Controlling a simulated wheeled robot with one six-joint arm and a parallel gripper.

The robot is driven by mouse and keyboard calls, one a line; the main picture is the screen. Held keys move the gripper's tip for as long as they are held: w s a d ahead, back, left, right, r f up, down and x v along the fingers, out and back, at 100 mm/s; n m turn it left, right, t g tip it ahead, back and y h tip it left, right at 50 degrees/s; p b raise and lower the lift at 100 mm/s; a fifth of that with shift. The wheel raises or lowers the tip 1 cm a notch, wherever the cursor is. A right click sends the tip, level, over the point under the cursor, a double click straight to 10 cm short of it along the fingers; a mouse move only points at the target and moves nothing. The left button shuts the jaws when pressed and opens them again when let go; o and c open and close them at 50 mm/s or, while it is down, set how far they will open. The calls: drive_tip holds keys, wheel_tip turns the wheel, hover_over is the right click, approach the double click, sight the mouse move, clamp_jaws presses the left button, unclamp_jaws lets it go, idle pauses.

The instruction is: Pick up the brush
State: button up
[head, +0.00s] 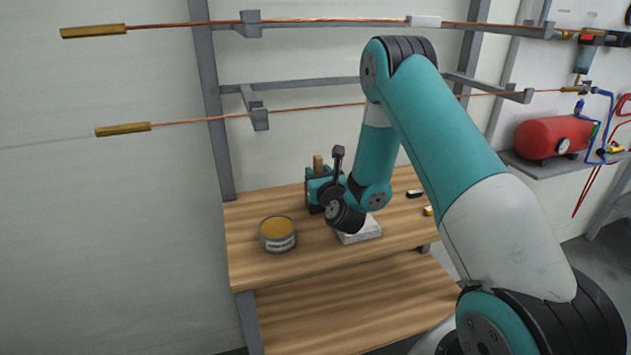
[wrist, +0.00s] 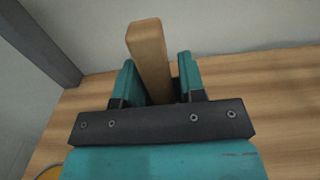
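The brush shows as an upright wooden handle (wrist: 150,55) in the wrist view, standing between the two teal fingers of my gripper (wrist: 160,80). The left finger lies close against the handle; a narrow dark strip shows between the handle and the right finger. I cannot tell whether the fingers press on it. In the head view the handle's top (head: 318,164) pokes up behind my gripper (head: 318,187), over the wooden bench. The brush's lower end is hidden in both views.
On the wooden bench (head: 250,262), an open tin (head: 278,236) stands left of my gripper. A pale block (head: 362,232) lies under my wrist. Small dark (head: 414,193) and yellow (head: 428,211) items lie to the right. Copper rods on brackets (head: 260,118) run above the bench.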

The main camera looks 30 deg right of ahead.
sight(318, 156)
clamp_jaws()
drive_tip(key=shift+r, duration=0.1)
wheel_tip(318, 156, up, 10)
drive_tip(key=p, duration=0.7)
